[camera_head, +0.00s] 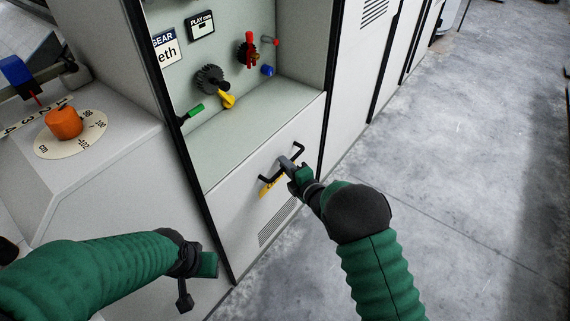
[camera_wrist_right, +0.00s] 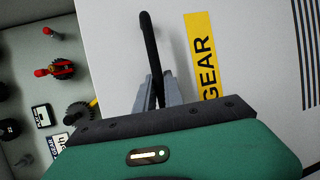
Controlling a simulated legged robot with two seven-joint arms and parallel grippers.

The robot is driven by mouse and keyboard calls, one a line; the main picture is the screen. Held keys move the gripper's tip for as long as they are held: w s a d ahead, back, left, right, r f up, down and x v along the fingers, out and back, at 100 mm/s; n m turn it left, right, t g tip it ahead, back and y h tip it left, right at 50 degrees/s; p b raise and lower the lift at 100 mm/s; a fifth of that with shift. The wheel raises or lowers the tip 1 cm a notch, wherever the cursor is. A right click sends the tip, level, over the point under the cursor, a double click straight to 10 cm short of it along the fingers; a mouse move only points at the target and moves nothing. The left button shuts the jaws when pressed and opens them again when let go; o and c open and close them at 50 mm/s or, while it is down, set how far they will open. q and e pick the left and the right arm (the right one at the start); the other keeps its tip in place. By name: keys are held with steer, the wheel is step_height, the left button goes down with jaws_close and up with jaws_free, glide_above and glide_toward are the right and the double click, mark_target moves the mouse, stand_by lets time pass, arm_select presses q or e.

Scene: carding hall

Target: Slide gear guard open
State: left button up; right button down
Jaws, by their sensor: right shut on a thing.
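The gear guard (camera_head: 232,208) is a pale panel at the lower front of the machine, below an open recess. It has a black bar handle (camera_head: 298,149) and a yellow label, partly hidden by my right gripper. My right gripper (camera_head: 287,163) is shut on the handle. In the right wrist view the grey fingers (camera_wrist_right: 156,92) close around the handle bar (camera_wrist_right: 149,35), beside the yellow label (camera_wrist_right: 203,60) reading GEAR. My left gripper (camera_head: 196,280) hangs low in front of the machine, away from the guard's handle; its fingers do not show clearly.
The recess above holds a dark gear (camera_head: 211,79), a red part (camera_head: 249,50), and yellow, green and blue pieces. An orange knob (camera_head: 64,122) on a dial stands at the left. Grey concrete floor (camera_head: 470,150) lies free at the right.

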steer(key=shift+w+d+f, duration=0.1)
steer(key=shift+d+f, duration=0.05)
steer(key=shift+d, duration=0.45)
steer(key=c, duration=1.5)
jaws_free()
steer(key=shift+o, duration=0.2)
steer(key=shift+a, duration=0.1)
steer(key=shift+a, duration=0.1)
steer(key=shift+s+r, duration=0.2)
steer(key=shift+s, duration=0.05)
steer(key=p+v, duration=0.5)
steer(key=v, duration=1.1)
steer(key=shift+s+d+p, duration=0.15)
steer(key=shift+d+p, duration=0.1)
steer(key=shift+p, duration=0.1)
